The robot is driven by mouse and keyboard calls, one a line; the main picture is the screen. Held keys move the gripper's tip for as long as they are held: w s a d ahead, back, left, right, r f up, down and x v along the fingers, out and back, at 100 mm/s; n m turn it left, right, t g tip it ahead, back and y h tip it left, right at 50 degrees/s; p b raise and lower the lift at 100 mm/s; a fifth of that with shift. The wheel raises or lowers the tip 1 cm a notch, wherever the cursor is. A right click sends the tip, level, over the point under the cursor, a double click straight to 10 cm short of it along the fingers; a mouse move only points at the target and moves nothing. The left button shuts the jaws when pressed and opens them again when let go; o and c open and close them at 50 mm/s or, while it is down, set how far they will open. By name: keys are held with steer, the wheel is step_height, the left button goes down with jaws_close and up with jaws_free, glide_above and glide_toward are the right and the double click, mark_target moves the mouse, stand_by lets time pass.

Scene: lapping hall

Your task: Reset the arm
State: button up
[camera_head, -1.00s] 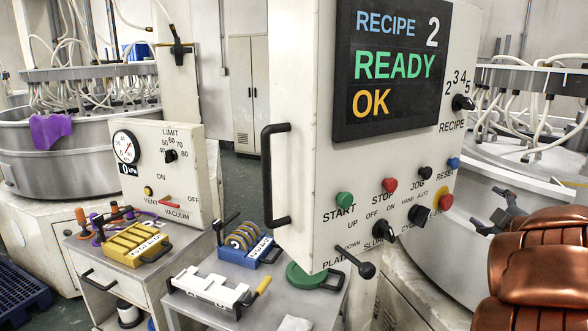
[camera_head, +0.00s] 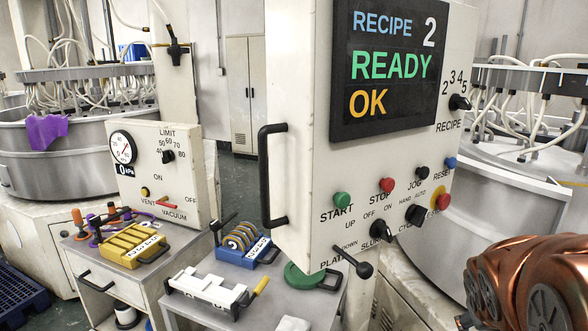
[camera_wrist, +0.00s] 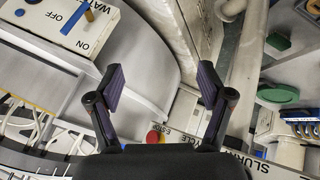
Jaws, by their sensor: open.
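My copper-coloured arm (camera_head: 530,285) fills the lower right of the head view, to the right of the recipe control panel. My gripper (camera_wrist: 160,84) shows in the wrist view with its two dark fingers spread wide. Nothing is between the fingers. In the wrist view, a red e-stop button (camera_wrist: 153,137) lies beyond the gripper, between the fingers' lower parts. I cannot clearly make out the gripper in the head view.
The control panel (camera_head: 300,190) reads RECIPE 2, READY, OK. Left of my arm, carts hold a yellow rack (camera_head: 133,245), a blue rack (camera_head: 245,247) and a white fixture (camera_head: 208,290). A grey lapping machine (camera_head: 420,260) stands behind the arm. A water valve box (camera_wrist: 75,25) shows in the wrist view.

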steer(key=s+a+f+g+y, duration=0.2)
steer(key=s+a+f+g, duration=0.1)
steer(key=s+a, duration=0.6)
steer(key=s+a+f+g+y, duration=0.3)
steer(key=s+a, duration=0.6)
steer(key=s, duration=0.3)
steer(key=shift+s+a+n+g, duration=0.2)
steer(key=shift+n+g, duration=0.1)
steer(key=shift+g, duration=0.3)
